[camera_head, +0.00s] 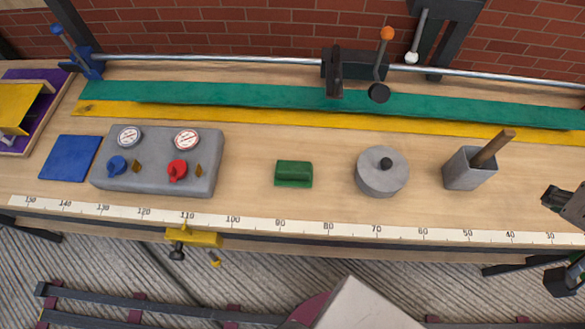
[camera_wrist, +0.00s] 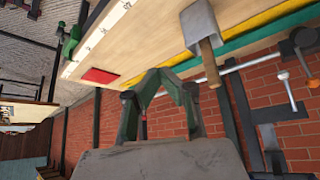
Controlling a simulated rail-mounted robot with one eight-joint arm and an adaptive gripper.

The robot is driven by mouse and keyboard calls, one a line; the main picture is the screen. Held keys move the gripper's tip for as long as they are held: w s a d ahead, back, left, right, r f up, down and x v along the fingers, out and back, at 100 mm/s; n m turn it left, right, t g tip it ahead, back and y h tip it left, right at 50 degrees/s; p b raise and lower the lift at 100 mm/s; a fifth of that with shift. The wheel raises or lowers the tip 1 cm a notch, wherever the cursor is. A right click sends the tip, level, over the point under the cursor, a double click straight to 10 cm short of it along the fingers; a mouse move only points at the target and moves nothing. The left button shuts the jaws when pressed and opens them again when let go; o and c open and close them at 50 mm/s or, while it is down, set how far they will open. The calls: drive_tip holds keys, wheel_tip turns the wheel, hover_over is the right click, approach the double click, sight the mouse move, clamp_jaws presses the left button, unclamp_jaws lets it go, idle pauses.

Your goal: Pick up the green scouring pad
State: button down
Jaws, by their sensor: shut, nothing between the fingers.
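The green scouring pad (camera_head: 294,174) is a small dark green block lying on the wooden bench in the head view, between the grey control box and the round grey lidded pot. Nothing touches it. It does not show in the wrist view. My gripper (camera_wrist: 160,74) shows in the wrist view with its fingers together and empty. It is off to the right of the pad, apart from it. At the right edge of the head view only dark parts of my arm show.
The control box (camera_head: 205,160) stands left of the pad, the lidded pot (camera_head: 382,178) right of it. A grey holder (camera_head: 459,176) with a wooden handle stands further right, also in the wrist view (camera_wrist: 198,22). A red square (camera_wrist: 100,76) lies on the bench. Bench around the pad is clear.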

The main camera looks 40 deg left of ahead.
idle(0.3)
drive_tip(key=c, duration=1.3)
unclamp_jaws()
drive_tip(key=shift+a, duration=0.1)
